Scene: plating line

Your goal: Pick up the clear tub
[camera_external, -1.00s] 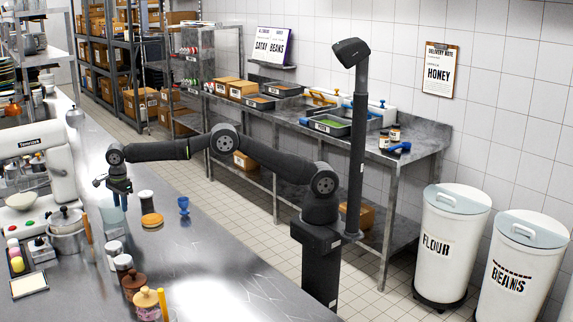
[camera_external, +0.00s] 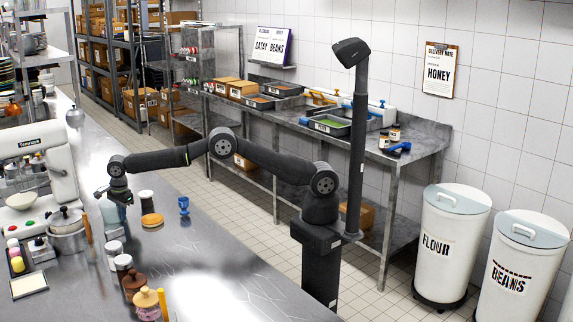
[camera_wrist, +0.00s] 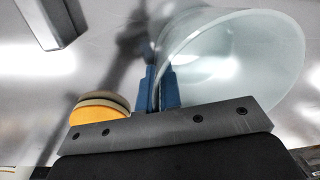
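The clear tub (camera_wrist: 235,60) is a pale, see-through, open-topped cup. In the wrist view it fills the upper right, its round mouth facing the camera. In the external view the tub (camera_external: 110,215) stands on the steel counter, partly hidden under my gripper. My gripper (camera_wrist: 160,85) has blue fingers, one on each side of the tub's near wall at the rim. They are close together with the wall between them and look shut on it. In the external view my gripper (camera_external: 118,197) is low, right at the tub's top.
An orange-topped round item (camera_external: 152,220) and a dark-lidded jar (camera_external: 146,200) stand close to the right of the tub. A blue cup-like item (camera_external: 184,206) is farther right. A metal pot (camera_external: 67,240) and mixer (camera_external: 40,180) are left. Counter toward the front right is clear.

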